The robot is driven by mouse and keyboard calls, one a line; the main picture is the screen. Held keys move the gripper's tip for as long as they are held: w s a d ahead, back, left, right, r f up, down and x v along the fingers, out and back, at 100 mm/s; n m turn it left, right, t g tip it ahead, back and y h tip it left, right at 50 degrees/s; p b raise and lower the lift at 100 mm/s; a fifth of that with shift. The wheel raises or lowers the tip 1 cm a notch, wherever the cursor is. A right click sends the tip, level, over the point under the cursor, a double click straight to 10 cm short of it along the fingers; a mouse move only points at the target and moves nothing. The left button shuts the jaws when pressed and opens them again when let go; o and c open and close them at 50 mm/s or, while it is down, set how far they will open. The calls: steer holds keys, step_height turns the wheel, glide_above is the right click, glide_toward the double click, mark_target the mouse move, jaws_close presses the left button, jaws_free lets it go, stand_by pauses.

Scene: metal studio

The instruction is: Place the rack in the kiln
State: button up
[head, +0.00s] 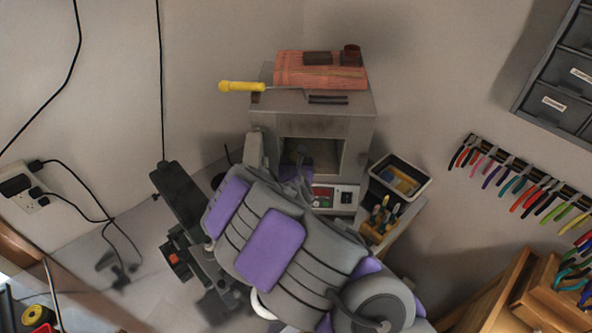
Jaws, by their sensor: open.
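The grey kiln (355,129) stands at the middle back with its square front opening uncovered and dark inside. My gripper (300,157) is at this opening, at the far end of my arm; only a small dark part of it shows, and I cannot see what is between its fingers. It reads as open. My purple and grey arm hides the lower left of the kiln and much of the bench. I cannot make out the rack; it may be hidden behind my arm or in the dark opening.
An orange brick-like block (292,70) and a yellow-handled tool (242,86) lie on the kiln. A small bin (420,182) and a tool holder (378,235) stand to its right. A dark device (181,197) stands left of my arm. Pliers (520,190) hang on the right wall.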

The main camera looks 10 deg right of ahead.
steer(key=v, duration=0.7)
steer(key=s+d+r+m+h, duration=0.2)
steer(key=d+r+m+h, duration=0.6)
steer(key=d+r, duration=0.5)
steer(key=s+d+r+m+g+h, duration=0.2)
steer(key=s+d+r+m+g, duration=0.2)
steer(key=s+d+m, duration=0.35)
steer(key=s+d+r+m+g+h, duration=0.35)
steer(key=s+d+m, duration=0.3)
steer(key=s, duration=0.25)
steer(key=s+a+f+m+g+y, duration=0.2)
steer(key=s+f+m+g+y, duration=0.15)
steer(key=s, duration=0.45)
steer(key=s+a+f+m+g+y, duration=0.1)
steer(key=s+f+m+g+y, duration=0.15)
steer(key=s+m+g, duration=0.4)
steer(key=s+a+f+m+t+y, duration=0.1)
steer(key=s+a+y, duration=0.4)
steer(key=a, duration=0.4)
steer(key=s+a+f+t+y, duration=0.1)
steer(key=s+a+y, duration=0.4)
steer(key=a, duration=0.5)
steer(key=shift+f+m, duration=0.2)
steer(key=shift+m, duration=0.2)
